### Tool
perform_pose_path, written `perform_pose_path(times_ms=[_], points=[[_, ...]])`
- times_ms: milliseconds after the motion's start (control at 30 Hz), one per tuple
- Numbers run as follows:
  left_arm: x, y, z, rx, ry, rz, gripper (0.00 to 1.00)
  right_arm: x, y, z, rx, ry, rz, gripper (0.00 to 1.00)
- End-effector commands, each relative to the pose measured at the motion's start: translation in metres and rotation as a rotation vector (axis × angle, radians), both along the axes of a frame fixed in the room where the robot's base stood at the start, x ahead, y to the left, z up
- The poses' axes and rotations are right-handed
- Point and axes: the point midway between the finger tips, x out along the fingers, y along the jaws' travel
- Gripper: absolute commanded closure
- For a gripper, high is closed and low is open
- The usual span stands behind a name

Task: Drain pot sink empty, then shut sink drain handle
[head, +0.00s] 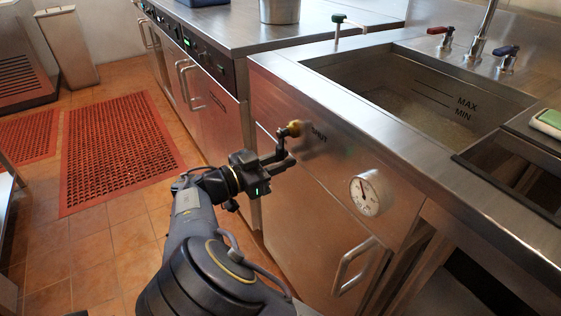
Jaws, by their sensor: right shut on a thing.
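The pot sink (348,70) is a steel basin on the right, with MAX and MIN marks on its inner wall. Its greyish bottom shows partly, and I cannot tell how much water is in it. The sink drain handle (294,128), with a yellow knob-like end, is on the cabinet front below the sink's left corner. My right gripper (284,159) is at the handle and shut on it, its fingers hiding part of it. Lettering beside the handle is partly covered. My left gripper is not in view.
A round dial gauge (366,194) and a cabinet door handle (354,266) stick out from the front. Taps with red (440,32) and blue (506,54) levers stand behind the sink. Red floor mats (118,150) lie on the open floor at left.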

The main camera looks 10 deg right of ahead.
Motion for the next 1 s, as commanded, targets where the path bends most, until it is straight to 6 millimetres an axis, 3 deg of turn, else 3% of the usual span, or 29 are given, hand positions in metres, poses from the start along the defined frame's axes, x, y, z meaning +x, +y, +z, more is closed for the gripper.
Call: perform_pose_path(times_ms=[100, 133, 267, 633, 1000], points=[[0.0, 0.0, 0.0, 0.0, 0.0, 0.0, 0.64, 0.001, 0.001, 0.001, 0.004, -0.006, 0.006, 1.0], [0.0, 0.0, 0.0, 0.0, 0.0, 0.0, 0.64, 0.001, 0.001, 0.001, 0.004, -0.006, 0.006, 0.76], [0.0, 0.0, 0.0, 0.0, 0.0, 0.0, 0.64, 0.001, 0.001, 0.001, 0.004, -0.004, 0.005, 0.59], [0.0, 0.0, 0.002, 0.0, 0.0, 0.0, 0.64, -0.001, 0.007, 0.001, 0.001, -0.003, 0.005, 0.58], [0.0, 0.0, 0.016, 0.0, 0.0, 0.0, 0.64, -0.021, 0.062, 0.002, 0.001, -0.004, 0.006, 0.58]])
